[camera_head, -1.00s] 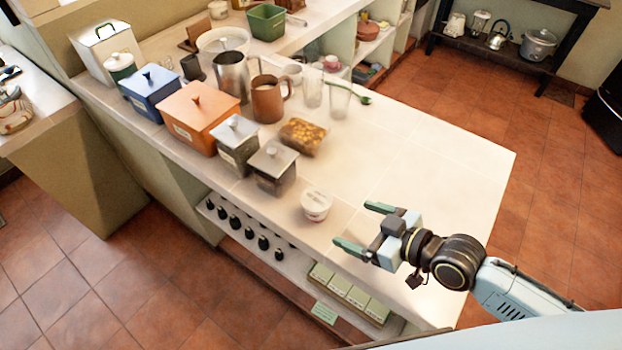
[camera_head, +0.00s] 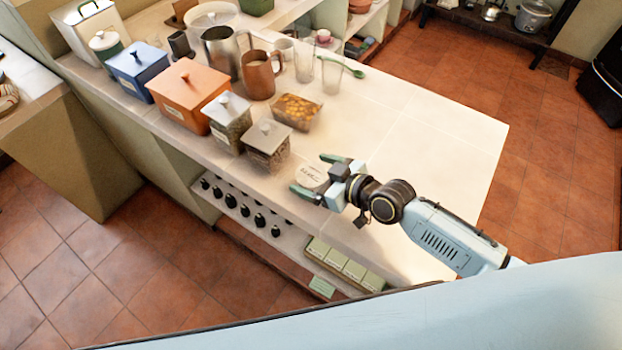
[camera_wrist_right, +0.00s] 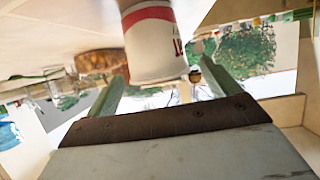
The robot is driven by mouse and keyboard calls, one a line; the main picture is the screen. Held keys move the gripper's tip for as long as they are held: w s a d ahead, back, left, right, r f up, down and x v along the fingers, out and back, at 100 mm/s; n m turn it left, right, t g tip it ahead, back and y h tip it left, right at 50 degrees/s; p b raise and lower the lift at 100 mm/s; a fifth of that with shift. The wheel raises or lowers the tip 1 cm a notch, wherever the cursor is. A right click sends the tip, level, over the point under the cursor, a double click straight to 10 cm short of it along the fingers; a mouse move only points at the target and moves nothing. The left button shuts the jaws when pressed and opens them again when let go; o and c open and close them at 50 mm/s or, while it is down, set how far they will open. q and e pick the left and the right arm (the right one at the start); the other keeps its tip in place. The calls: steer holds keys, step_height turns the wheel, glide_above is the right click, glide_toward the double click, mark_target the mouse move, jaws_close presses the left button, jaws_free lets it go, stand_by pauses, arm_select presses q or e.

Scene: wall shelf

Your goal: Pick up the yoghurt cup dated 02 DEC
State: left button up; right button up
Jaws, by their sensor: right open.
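A small white yoghurt cup (camera_head: 311,177) stands upright on the counter. Faint dark marks show on its lid, too small to read as a date. In the right wrist view the cup (camera_wrist_right: 153,48) is white with a red band and part of some red lettering. My right gripper (camera_head: 310,173) is open at the cup, one finger on each side of it in the head view. In the wrist view the fingers (camera_wrist_right: 165,88) reach toward the cup; I cannot tell whether they touch it. My left gripper is not in view.
Left of the cup stand two grey-lidded jars (camera_head: 267,147), a tub of orange-brown food (camera_head: 297,112), an orange box (camera_head: 188,97) and a brown mug (camera_head: 262,75). The counter's right part (camera_head: 430,150) is clear.

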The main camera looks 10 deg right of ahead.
steer(key=shift+x, duration=1)
steer(key=c, duration=1.1)
